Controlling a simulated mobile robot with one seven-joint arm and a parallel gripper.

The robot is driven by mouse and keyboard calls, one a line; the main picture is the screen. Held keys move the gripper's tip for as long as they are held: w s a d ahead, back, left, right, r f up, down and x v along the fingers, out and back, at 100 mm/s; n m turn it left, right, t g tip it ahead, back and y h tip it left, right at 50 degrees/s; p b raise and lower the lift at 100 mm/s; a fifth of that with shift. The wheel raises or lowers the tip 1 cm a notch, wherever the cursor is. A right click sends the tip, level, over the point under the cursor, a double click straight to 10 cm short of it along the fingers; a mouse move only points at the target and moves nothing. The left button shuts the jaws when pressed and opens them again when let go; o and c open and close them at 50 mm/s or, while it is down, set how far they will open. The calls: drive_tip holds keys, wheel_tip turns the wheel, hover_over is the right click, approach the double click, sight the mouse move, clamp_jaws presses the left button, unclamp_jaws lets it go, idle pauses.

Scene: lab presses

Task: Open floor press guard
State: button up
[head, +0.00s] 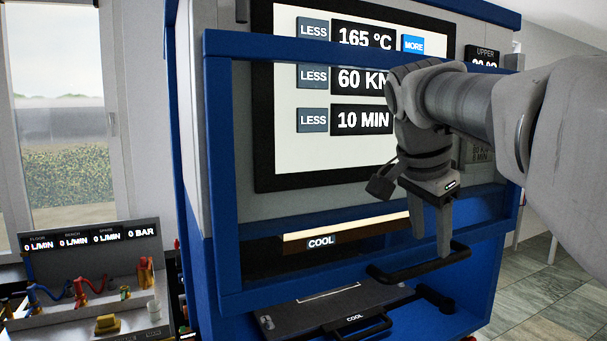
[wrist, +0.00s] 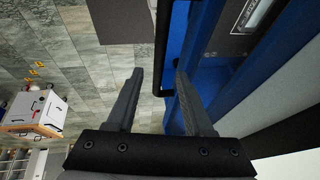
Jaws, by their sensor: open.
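The floor press guard (head: 222,180) is a blue frame across the front of the press, with the screen showing through it. Its black bar handle (head: 395,275) sits at the guard's lower edge. My gripper (head: 430,245) points down over the handle, with its fingers apart and the tips close to the bar. In the wrist view the handle (wrist: 163,45) runs between the two open fingers of my gripper (wrist: 160,75), beside the blue frame. I see no grip on the bar. Whether either finger touches it, I cannot tell.
The press screen (head: 340,150) stands right behind my wrist. A dark plate (head: 320,310) with a "COOL" label lies below the guard. A bench panel (head: 90,240) with coloured hoses stands at the left. Tiled floor (head: 550,290) is open at the right.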

drive_tip(key=p+v, duration=0.1)
drive_tip(key=v, duration=1.1)
drive_tip(key=shift+r, duration=0.25)
drive_tip(key=shift+s, duration=0.1)
drive_tip(key=s+a+f+n+y, duration=0.1)
drive_tip(key=s+f+n, duration=0.3)
drive_tip(key=f, duration=0.5)
drive_tip(key=s+a+f+n+t+y, duration=0.1)
drive_tip(key=s+a+f+n, duration=0.2)
drive_tip(key=f, duration=0.7)
drive_tip(key=s+a+f+n+t+y, duration=0.1)
drive_tip(key=s+a+f+n, duration=0.1)
drive_tip(key=s+f+n, duration=0.4)
wheel_tip(320, 180, down, 4)
drive_tip(key=shift+a+n+y+b, duration=0.2)
drive_tip(key=shift+n+y+b, duration=0.15)
drive_tip(key=shift+n, duration=0.45)
